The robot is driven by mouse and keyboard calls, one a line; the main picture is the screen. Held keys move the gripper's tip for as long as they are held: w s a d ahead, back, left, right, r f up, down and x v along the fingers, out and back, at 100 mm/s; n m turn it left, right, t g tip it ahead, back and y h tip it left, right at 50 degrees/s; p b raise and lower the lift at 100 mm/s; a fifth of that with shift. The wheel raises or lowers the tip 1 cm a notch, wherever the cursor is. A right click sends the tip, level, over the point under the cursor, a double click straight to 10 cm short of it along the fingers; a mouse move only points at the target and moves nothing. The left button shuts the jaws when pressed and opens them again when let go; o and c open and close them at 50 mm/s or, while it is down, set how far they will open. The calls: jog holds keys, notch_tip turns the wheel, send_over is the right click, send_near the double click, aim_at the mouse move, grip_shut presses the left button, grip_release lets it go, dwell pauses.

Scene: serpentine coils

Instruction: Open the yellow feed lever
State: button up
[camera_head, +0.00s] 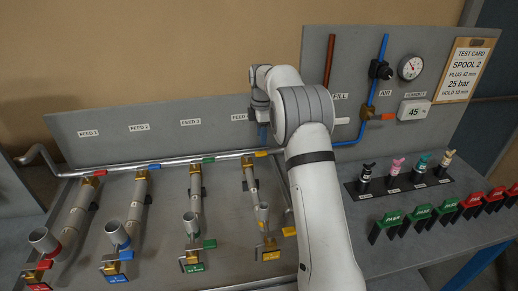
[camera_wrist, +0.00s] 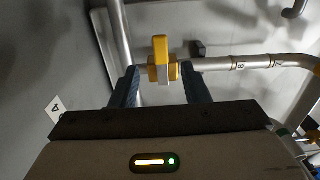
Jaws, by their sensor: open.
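The yellow feed lever (camera_head: 261,154) sits on the right end of the silver pipe, at the top of the fourth feed line. In the wrist view the yellow lever (camera_wrist: 160,48) stands upright in the picture on a brass valve, ahead of my fingers and centred between them. My gripper (camera_wrist: 160,82) is open, with one dark blue finger on each side and visible gaps to the lever. In the head view my gripper (camera_head: 262,135) is just above the lever, partly hidden by my wrist.
Red (camera_head: 98,172), blue (camera_head: 154,166) and green (camera_head: 208,160) levers sit along the same pipe to the left. The grey back panel (camera_head: 160,138) rises close behind. Several colored plugs stand at right.

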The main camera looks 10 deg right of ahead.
aim_at(262, 153)
notch_tip(262, 153, down, 7)
jog(key=shift+r+p, duration=0.2)
jog(key=shift+p, duration=0.3)
grip_shut()
